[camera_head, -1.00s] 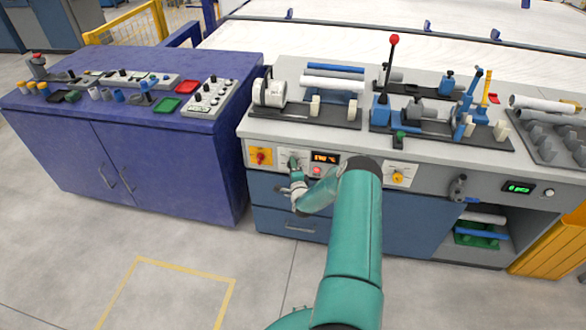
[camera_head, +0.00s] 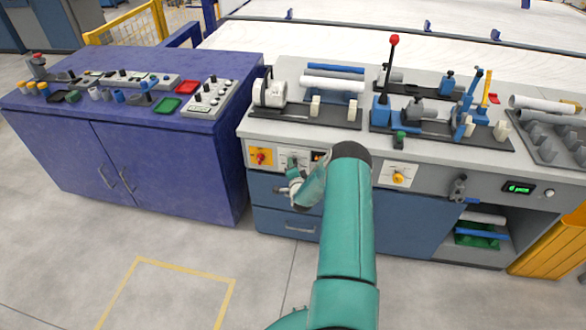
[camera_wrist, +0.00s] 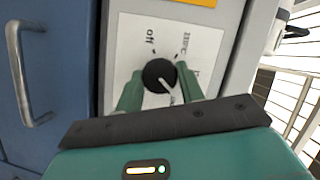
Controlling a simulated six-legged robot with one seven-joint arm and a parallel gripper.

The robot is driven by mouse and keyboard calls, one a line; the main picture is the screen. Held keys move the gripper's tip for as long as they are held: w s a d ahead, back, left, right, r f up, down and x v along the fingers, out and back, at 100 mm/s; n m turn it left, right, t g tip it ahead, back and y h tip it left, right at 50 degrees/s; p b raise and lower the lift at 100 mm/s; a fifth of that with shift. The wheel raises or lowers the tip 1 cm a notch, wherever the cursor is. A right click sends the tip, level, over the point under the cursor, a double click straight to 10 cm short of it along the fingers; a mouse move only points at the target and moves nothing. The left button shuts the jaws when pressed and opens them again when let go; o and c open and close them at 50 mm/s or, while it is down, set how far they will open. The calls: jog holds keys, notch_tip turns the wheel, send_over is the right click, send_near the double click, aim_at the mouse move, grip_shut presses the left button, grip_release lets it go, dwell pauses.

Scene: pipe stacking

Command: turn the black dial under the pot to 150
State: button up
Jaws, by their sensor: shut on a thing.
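The black dial (camera_wrist: 160,75) sits on a white plate of the bench front in the wrist view. Its white pointer line points down and slightly right in that view, away from the "off" mark at upper left. My gripper (camera_wrist: 160,77) has its two green fingers on either side of the dial, shut on it. In the head view my gripper (camera_head: 288,190) is at the panel, and the dial is hardly visible there. The grey-white pot (camera_head: 269,92) stands on the bench above the panel. The orange temperature display (camera_head: 316,156) is mostly hidden by my arm, its number unreadable.
A red knob on a yellow plate (camera_head: 260,157) is left of the dial. A yellow knob (camera_head: 398,178) is to the right. Below are blue drawers with a handle (camera_head: 300,229). A blue cabinet (camera_head: 180,170) stands at left, and the floor in front is clear.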

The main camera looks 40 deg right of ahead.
jog(key=shift+w+a+r+n+g+h, duration=0.1)
jog(key=shift+n+g+h, duration=0.1)
jog(key=shift+n+g, duration=0.9)
jog(key=shift+a+r+n+g+h, duration=0.15)
jog(key=shift+n+g, duration=0.35)
jog(key=shift+n, duration=1.2)
jog(key=shift+d+f, duration=0.1)
jog(key=o, duration=1)
jog(key=v, duration=1.3)
jog(key=shift+s+a, duration=0.25)
jog(key=shift+a, duration=0.05)
